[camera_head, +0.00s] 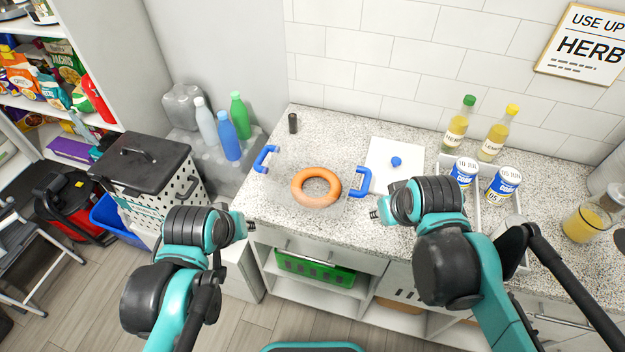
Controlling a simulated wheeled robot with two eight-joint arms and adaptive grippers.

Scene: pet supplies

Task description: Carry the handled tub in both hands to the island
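The handled tub (361,183) stands on the speckled counter. Its walls look clear and hard to make out, and it has a blue handle at its left and right ends. An orange ring (299,187) lies inside it. My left gripper (249,226) is at the counter's front edge, below and left of the tub, apart from the left handle. My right gripper (374,214) is just in front of the right handle, with a small gap showing. Both grippers look small and are seen from behind, so their finger opening is unclear. Neither visibly holds anything.
A white board (393,155) with a blue knob lies right of the tub. A tray (447,162) with bottles and cans stands farther right. A small black cylinder (293,122) stands behind the tub. Bottles (229,138) and a lidded hamper (140,165) are at left.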

